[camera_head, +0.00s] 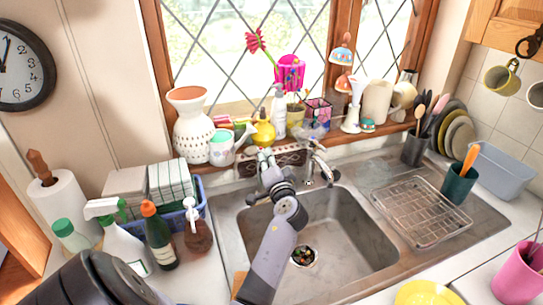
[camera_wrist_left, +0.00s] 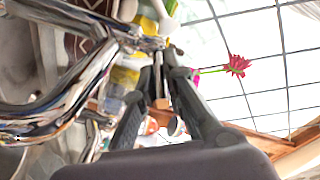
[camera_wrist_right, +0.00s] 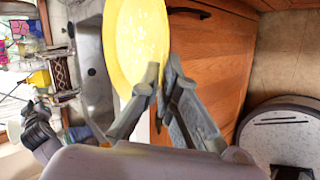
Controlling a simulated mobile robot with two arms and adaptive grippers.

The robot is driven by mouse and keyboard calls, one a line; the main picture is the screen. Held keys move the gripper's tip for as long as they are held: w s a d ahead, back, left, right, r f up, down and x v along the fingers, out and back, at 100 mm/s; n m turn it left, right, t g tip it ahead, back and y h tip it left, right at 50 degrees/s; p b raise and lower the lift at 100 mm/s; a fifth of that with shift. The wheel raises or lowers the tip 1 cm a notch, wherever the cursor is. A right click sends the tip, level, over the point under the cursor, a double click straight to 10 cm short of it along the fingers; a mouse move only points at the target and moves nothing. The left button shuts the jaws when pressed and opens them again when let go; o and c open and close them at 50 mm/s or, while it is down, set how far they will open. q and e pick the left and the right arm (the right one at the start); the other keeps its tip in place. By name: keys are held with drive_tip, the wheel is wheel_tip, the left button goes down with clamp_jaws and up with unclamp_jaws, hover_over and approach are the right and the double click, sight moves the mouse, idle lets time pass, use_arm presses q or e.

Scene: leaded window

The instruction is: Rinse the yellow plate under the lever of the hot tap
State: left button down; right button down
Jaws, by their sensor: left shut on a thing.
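The yellow plate (camera_head: 425,292) shows at the bottom right of the head view, by the counter's front edge right of the sink. In the right wrist view, my right gripper (camera_wrist_right: 160,78) has its fingertips close together at the rim of the plate (camera_wrist_right: 138,40). My left gripper (camera_head: 266,156) is behind the sink, left of the chrome tap (camera_head: 320,165). In the left wrist view its fingertips (camera_wrist_left: 163,50) meet at a chrome part of the tap (camera_wrist_left: 75,95), seemingly the hot lever; the grip is partly hidden. No running water shows.
The sink (camera_head: 335,240) holds a drain strainer (camera_head: 304,256). A wire rack (camera_head: 420,210) is on the drainer. Bottles stand left of the sink, and a pink cup (camera_head: 516,278) stands at the right. A yellow watering can or bottle (camera_head: 263,132) is behind the tap.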

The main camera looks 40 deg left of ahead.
use_arm(q)
drive_tip(key=shift+s+f+m+t+h, duration=0.1)
drive_tip(key=shift+s+m+t+h, duration=0.1)
drive_tip(key=shift+m+t+h, duration=0.25)
drive_tip(key=c, duration=1.7)
unclamp_jaws()
drive_tip(key=shift+o, duration=0.2)
drive_tip(key=v, duration=0.7)
drive_tip(key=shift+s, duration=0.15)
drive_tip(key=shift+d, duration=0.15)
